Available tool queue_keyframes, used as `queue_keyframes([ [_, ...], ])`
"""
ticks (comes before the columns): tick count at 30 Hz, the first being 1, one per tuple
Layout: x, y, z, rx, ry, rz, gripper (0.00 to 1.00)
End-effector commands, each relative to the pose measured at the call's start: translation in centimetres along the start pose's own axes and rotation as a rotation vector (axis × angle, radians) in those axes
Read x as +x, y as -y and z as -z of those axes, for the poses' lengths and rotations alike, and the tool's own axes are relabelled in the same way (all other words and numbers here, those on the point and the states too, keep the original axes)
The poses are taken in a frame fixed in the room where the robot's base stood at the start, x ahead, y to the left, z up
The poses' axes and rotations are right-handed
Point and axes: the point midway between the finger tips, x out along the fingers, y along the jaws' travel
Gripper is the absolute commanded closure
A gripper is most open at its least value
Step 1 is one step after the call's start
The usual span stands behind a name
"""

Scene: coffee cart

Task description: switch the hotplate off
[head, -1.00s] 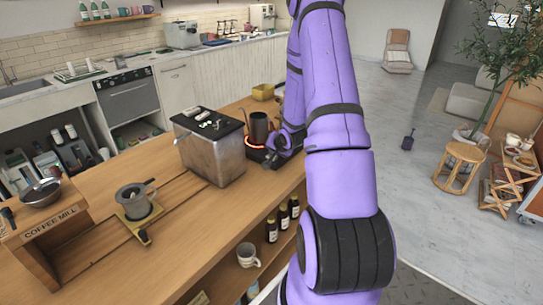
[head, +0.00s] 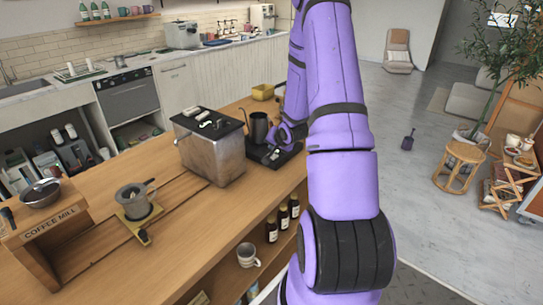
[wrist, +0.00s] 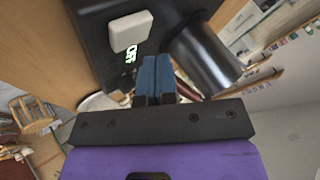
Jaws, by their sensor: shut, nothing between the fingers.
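The black hotplate (head: 259,153) sits on the wooden counter beside the steel box, and no red glow shows on it. A dark kettle (head: 258,128) stands on it; its dark metal body (wrist: 203,57) also shows in the wrist view. In the wrist view a pale rocker or button (wrist: 130,32) sits on the black panel, beside a lit "OFF" sign (wrist: 130,52). My gripper (wrist: 155,68) is shut and empty, its blue fingertips at the panel just beside the sign and below the button. Whether the fingertips touch the panel I cannot tell.
The steel box (head: 212,150) stands close to the left of the hotplate. A yellow container (head: 263,92) stands behind it. Small bottles (head: 283,217) and a mug (head: 247,254) are on the shelf under the counter. A dripper stand (head: 137,203) is further left.

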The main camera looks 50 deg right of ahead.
Motion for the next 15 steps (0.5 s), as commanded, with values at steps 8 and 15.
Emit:
queue_keyframes([
  [8,-1.6,1.1,1.3,0.002,-0.003,0.001,1.00],
  [15,-3.1,2.2,2.3,0.000,-0.003,0.000,1.00],
])
